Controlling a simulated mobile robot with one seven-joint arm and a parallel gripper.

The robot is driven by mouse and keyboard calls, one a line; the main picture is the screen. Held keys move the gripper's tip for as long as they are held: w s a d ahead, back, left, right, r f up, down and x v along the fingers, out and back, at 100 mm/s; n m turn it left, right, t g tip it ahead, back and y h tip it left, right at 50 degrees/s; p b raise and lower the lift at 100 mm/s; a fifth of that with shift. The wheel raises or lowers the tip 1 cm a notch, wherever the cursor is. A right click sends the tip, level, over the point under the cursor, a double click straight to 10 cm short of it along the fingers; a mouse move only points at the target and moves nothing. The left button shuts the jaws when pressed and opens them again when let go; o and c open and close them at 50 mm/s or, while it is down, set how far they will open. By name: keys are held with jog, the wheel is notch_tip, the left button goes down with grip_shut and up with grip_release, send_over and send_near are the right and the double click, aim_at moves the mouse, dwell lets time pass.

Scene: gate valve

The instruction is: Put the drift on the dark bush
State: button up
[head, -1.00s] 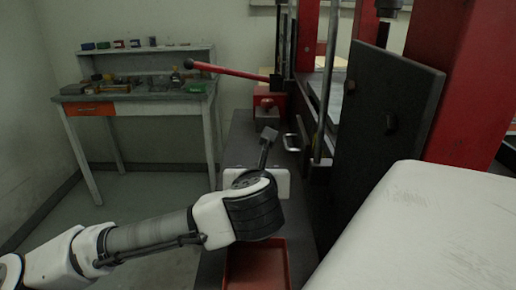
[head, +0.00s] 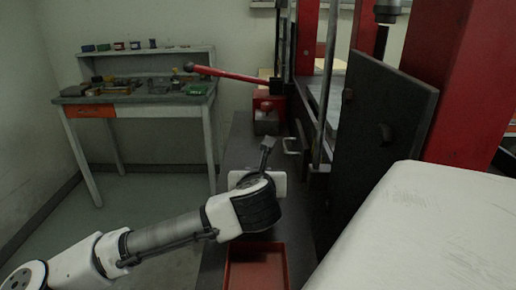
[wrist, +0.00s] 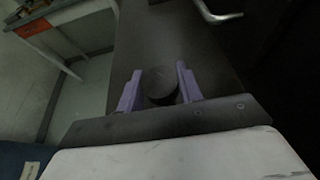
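A dark round piece (wrist: 162,86), which looks like the drift, sits between the purple fingers of my gripper (wrist: 160,88) in the wrist view, seen nearly end-on. The fingers appear to touch it on both sides. In the head view a dark shaft with a wider end (head: 267,146) sticks up past my wrist, above the dark bench; most of my gripper is hidden there by the wrist. I cannot make out the dark bush for certain in either view.
A red tray (head: 256,268) lies below my wrist. A large upright dark plate (head: 385,130) and the red press frame (head: 458,75) stand to the right. A red lever (head: 235,75) reaches left. A side table (head: 140,98) with tools stands at back left.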

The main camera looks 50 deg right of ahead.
grip_shut()
jog(key=shift+r, duration=0.15)
